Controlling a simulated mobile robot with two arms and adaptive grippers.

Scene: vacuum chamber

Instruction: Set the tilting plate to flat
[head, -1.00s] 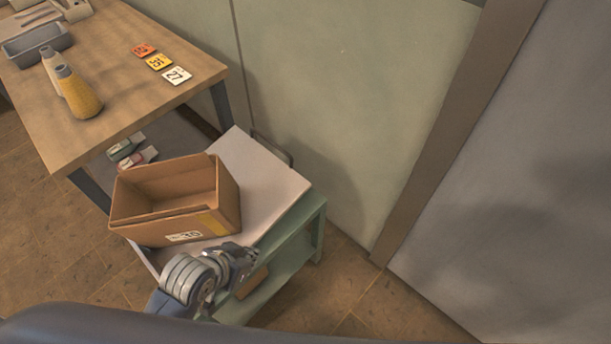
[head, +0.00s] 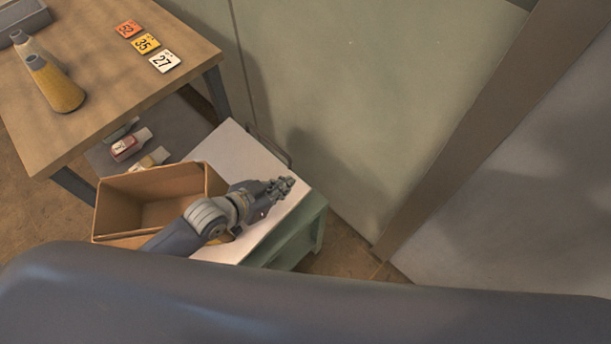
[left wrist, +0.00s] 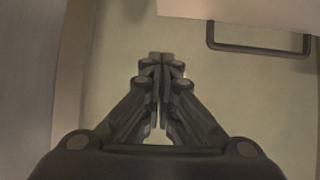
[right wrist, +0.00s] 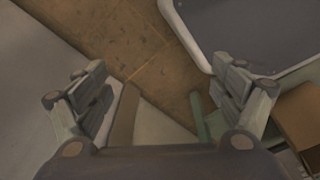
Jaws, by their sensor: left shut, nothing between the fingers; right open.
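The pale plate (head: 222,142) lies on top of a green stand (head: 300,238), with a dark bar handle (head: 274,150) at its far edge. I take it for the tilting plate; I cannot tell its exact tilt. An open cardboard box (head: 150,190) sits on its left part. My left gripper (head: 286,186) is shut and empty over the plate's right part, with my forearm crossing in front of the box. In the left wrist view the shut fingers (left wrist: 160,62) point toward the wall, with the handle (left wrist: 258,52) at upper right. My right gripper (right wrist: 160,76) is open and empty.
A wooden table (head: 110,85) at upper left holds two bottles and number cards (head: 164,62). Several small containers (head: 130,144) lie on a shelf below it. A pale green wall (head: 340,80) stands close behind the plate. Floor tiles (right wrist: 125,35) show under my right gripper.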

